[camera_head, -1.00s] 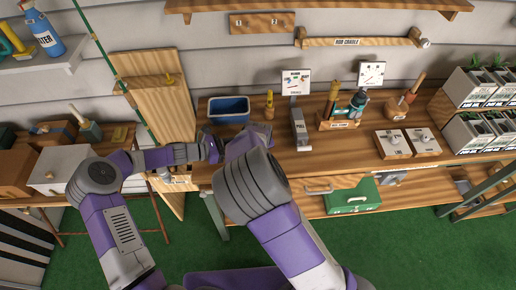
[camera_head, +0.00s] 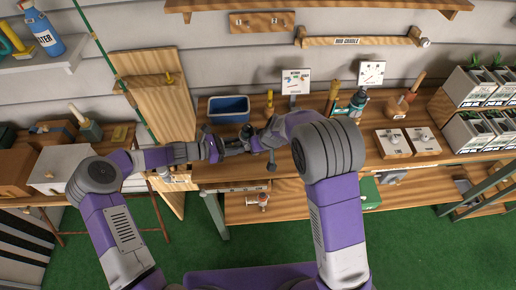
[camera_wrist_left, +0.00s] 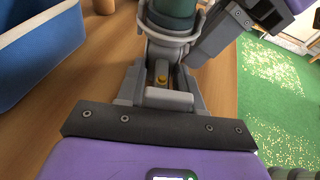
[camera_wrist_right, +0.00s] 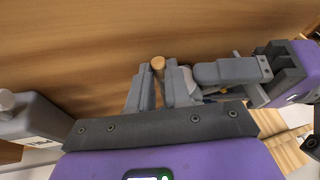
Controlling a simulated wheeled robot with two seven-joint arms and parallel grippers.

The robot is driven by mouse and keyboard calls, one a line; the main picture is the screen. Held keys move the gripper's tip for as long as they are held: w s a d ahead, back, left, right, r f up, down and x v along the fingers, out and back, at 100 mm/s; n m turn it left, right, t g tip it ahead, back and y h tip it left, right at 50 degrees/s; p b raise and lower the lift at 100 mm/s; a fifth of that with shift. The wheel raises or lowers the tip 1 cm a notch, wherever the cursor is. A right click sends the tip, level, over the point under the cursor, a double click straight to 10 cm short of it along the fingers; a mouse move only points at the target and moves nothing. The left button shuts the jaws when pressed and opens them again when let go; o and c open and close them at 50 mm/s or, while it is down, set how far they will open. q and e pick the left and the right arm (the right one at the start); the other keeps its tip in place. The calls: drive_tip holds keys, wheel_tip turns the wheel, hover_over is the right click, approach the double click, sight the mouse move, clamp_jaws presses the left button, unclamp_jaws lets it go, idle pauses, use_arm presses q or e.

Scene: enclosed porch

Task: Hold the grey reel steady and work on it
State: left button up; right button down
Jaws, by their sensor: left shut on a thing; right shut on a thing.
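The grey reel (camera_head: 234,147) is in the head view just in front of the blue bin, between my two grippers. The left wrist view shows its dark green spool in a grey frame (camera_wrist_left: 172,22). My left gripper (camera_head: 215,149) is shut on the reel from the left; its fingers (camera_wrist_left: 163,78) meet around the reel's lower part. My right gripper (camera_head: 259,142) comes from the right and is shut on a small wooden knob (camera_wrist_right: 158,64), seemingly the reel's handle. The grippers hide much of the reel.
A blue bin (camera_head: 228,116) stands behind the grippers on the wooden bench (camera_head: 380,172). A tool holder, two white plates (camera_head: 392,143) and planters (camera_head: 480,88) are to the right. A grey labelled box (camera_wrist_right: 30,120) is close to my right gripper. A tall board (camera_head: 155,90) leans at the left.

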drive_tip(key=shift+d+f+y, duration=0.1)
drive_tip(key=shift+y, duration=0.3)
drive_tip(key=c, duration=1.1)
unclamp_jaws()
drive_tip(key=shift+o, duration=0.2)
drive_tip(key=v, duration=1.2)
drive_tip(key=shift+w, duration=0.1)
